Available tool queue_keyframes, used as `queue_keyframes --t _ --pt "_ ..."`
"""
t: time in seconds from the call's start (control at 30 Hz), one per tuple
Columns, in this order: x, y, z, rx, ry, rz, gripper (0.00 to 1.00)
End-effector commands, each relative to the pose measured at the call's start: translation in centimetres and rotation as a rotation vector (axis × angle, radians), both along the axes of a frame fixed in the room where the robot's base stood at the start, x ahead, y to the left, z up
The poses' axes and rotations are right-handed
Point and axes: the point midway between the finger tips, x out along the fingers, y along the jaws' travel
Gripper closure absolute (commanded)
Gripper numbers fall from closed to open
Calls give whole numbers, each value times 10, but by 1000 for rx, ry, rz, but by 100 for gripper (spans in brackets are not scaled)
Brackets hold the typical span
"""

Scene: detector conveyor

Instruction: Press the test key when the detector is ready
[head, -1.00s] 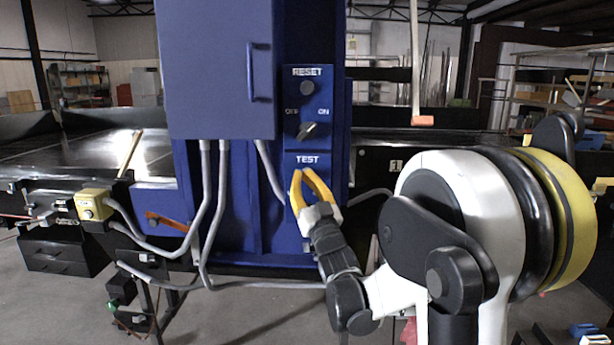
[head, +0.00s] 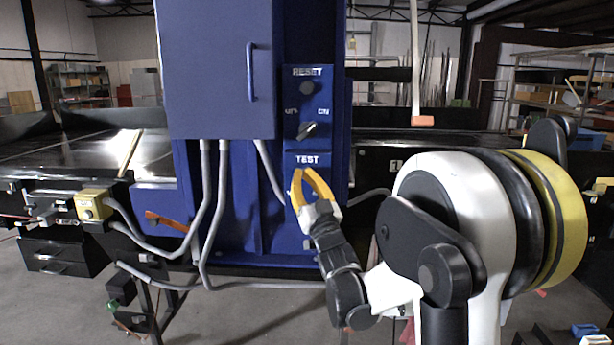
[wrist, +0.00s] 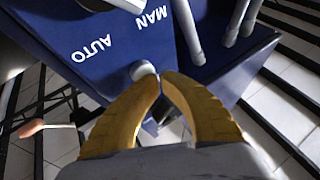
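The blue detector housing (head: 226,70) carries a control panel (head: 296,132) with a RESET button (head: 307,88), a turn knob (head: 307,130) marked OFF and ON, and a TEST label (head: 307,160). My gripper (head: 303,170) has its yellow fingertips close together just below the TEST label. The fingers cover the spot under it, so no test key shows clearly in the head view. In the wrist view, my gripper (wrist: 163,76) has its tips together beside a pale round knob (wrist: 143,70) near upside-down AUTO and MAN lettering. I cannot tell whether they touch it. No lit lamp shows.
Grey cables (head: 206,215) hang below the housing. A dark conveyor (head: 70,150) runs behind it. A yellow box (head: 93,204) sits on the left frame. A hanging pull with an orange end (head: 423,120) is at the right, above my arm.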

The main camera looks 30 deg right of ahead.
Motion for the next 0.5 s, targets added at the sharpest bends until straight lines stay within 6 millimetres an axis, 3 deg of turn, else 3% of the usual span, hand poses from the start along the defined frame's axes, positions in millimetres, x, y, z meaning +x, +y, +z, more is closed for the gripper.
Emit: queue_keyframes --t 0.5 --pt "6 -4 0 0 0 0 100"
